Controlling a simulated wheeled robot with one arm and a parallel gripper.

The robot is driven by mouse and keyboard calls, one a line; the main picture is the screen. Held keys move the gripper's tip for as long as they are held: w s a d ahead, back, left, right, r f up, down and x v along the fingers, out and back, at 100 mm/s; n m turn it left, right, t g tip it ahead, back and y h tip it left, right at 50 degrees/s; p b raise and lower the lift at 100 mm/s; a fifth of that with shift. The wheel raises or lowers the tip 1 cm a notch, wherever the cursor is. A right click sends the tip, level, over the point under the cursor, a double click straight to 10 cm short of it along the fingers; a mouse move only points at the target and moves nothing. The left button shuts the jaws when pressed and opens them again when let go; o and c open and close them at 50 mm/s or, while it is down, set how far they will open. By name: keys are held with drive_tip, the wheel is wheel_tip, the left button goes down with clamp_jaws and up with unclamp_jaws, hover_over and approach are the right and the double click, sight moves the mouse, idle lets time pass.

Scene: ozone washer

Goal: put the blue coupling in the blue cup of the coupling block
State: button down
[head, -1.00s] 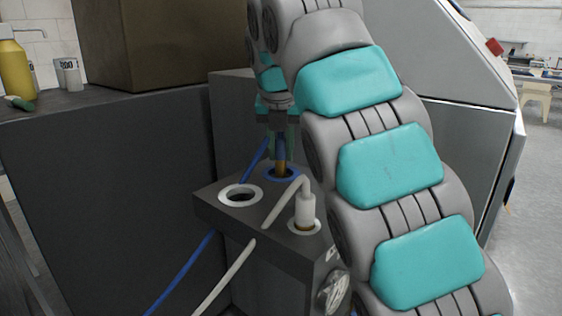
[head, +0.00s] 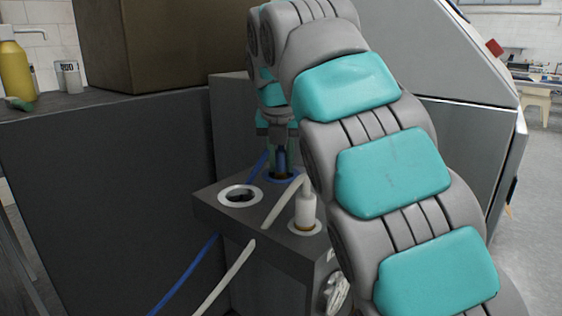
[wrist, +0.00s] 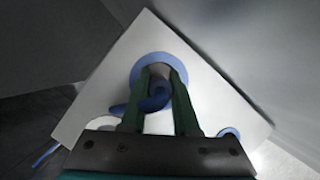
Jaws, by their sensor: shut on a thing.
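The coupling block (head: 212,212) is a dark box with ringed cups in its top. The blue cup (head: 270,179) is at the back of the top; its blue ring (wrist: 138,72) also shows in the wrist view. My gripper (head: 280,165) points down over this cup, shut on the blue coupling (head: 281,160). In the wrist view, my gripper (wrist: 160,78) has its green fingers either side of the blue coupling (wrist: 157,97), over the ring. The coupling's lower end is down within the ring; how deep it sits is hidden.
A white-ringed cup (head: 240,195) is empty at the left. A white coupling (head: 305,207) stands in the front right cup, its white hose (head: 268,212) crossing the block. The blue hose (head: 190,268) hangs left. A cardboard box (head: 165,45) stands on the bench behind.

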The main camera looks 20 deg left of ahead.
drive_tip(key=c, duration=0.7)
unclamp_jaws()
drive_tip(key=shift+o, duration=0.2)
